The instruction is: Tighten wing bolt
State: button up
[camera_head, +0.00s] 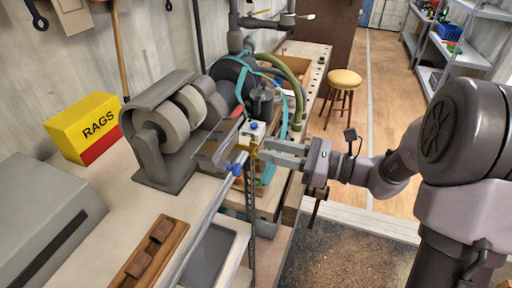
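A small blue part shaped like a wing bolt (236,169) sits on the end of a metal rail at the edge of the workbench (225,199). Just above it is a small white block with a blue knob (253,126) and a brass-coloured piece (247,149). My gripper (264,150) reaches in from the right, with its fingers pointing left at the brass-coloured piece and the white block. The fingertips overlap these parts in the picture. I cannot tell whether they touch or grip anything, or how far apart they are.
A grey grinder-like machine (170,132) stands left of my gripper. A yellow RAGS box (85,127) is behind it. Teal and green hoses (292,75) loop behind my gripper. A wooden block holder (150,250) lies in front. A stool (341,88) stands on open floor.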

aim_at(256, 147)
jog(key=x, duration=0.4)
jog(key=shift+a, duration=0.15)
grip_shut()
